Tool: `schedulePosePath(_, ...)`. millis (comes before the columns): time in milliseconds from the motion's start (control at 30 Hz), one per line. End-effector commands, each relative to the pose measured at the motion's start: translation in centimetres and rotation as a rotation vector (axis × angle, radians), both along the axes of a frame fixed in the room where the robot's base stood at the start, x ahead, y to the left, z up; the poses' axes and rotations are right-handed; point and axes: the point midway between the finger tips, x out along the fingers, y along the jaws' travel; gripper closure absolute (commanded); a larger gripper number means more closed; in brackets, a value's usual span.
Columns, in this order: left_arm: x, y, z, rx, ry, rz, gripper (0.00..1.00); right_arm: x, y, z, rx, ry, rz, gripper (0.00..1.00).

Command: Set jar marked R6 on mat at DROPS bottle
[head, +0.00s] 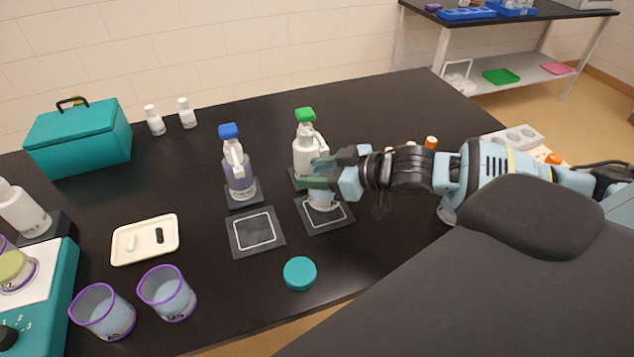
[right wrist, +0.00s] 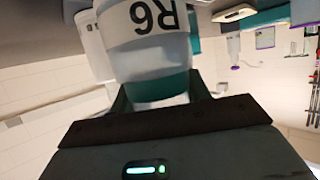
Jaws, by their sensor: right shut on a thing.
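My right gripper (head: 324,174) is shut on a clear jar (head: 321,200). In the right wrist view the jar (right wrist: 150,65) shows the mark R6, upside down in the picture. The jar is over the dark mat (head: 340,221) with a pale outline, in front of the green-capped bottle (head: 304,150). I cannot tell whether its base touches the mat. A blue-capped bottle (head: 238,170) stands to the left, with an empty outlined mat (head: 240,238) in front of it. I cannot read either bottle's name. My left gripper is not in view.
A teal lid (head: 300,273) lies near the front edge. Two purple-rimmed cups (head: 167,292) and a cream tray (head: 145,241) are at the left. A teal case (head: 80,138) and two small white bottles (head: 187,113) stand behind. A grey rack (head: 513,138) is at the right.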

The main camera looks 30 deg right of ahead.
Motion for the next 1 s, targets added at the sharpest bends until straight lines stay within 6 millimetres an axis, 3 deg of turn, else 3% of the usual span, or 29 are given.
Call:
schedulePosePath(300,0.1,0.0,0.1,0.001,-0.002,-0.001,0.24,0.2,-0.1,-3.5,0.000,0.000,-0.001,0.96)
schedulePosePath(700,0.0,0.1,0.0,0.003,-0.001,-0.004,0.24,0.2,-0.1,-3.9,0.001,-0.001,0.000,0.96)
schedulePosePath(733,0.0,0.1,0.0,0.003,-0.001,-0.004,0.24,0.2,-0.1,-3.9,0.000,0.000,0.000,0.51)
schedulePosePath(867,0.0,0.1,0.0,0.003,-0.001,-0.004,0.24,0.2,-0.1,-3.8,0.000,0.000,0.000,0.34)
schedulePosePath(1000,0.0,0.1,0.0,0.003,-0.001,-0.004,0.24,0.2,-0.1,-3.8,0.000,0.000,0.000,0.32)
